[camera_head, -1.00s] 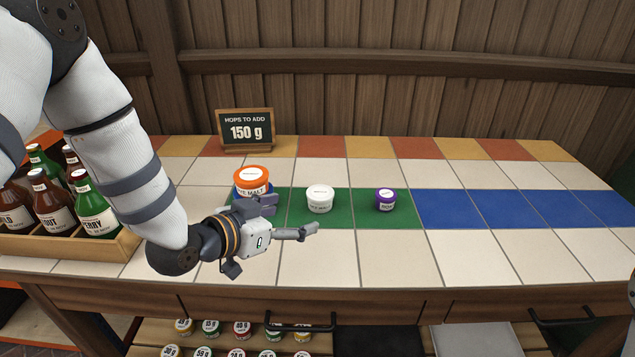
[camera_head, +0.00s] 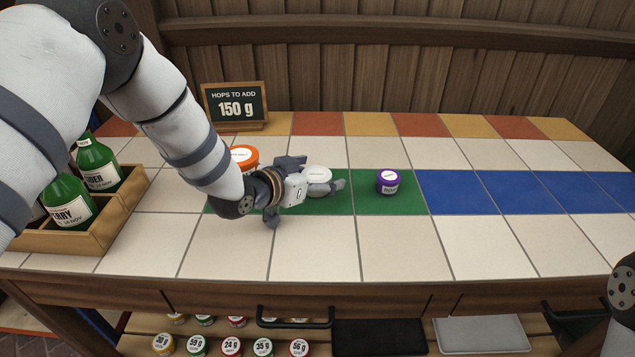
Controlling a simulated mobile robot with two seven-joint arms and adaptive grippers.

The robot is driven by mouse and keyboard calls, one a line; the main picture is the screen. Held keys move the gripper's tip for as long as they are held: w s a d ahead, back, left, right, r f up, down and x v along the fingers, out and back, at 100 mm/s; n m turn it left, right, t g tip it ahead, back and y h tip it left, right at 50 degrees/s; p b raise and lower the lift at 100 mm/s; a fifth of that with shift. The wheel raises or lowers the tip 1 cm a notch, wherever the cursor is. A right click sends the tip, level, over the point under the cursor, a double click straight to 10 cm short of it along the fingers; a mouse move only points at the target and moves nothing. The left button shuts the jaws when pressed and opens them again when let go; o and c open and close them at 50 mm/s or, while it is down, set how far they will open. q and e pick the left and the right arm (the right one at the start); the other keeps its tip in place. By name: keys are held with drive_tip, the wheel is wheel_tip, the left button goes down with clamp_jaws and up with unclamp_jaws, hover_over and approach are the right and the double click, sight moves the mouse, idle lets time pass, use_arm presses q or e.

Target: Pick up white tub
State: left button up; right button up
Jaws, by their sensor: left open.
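The white tub (camera_head: 319,174) stands on a green tile of the tiled counter. My left gripper (camera_head: 325,181) is open and right at the tub. One finger shows in front of the tub's lower part and the other behind its left side. I cannot tell whether the fingers touch it. The front finger and the gripper body hide the tub's base and label. Of my right arm only a part shows at the lower right edge; its gripper is out of view.
An orange-lidded tub (camera_head: 243,157) stands left, partly hidden by my left arm. A purple tub (camera_head: 389,181) stands right on green. A chalkboard sign (camera_head: 236,105) reads 150 g. A wooden crate (camera_head: 118,207) holds bottles at left. The blue tiles (camera_head: 510,192) are bare.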

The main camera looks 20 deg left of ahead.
use_arm(q)
drive_tip(key=shift+r, duration=0.15)
drive_tip(key=shift+c, duration=0.2)
drive_tip(key=c, duration=1.1)
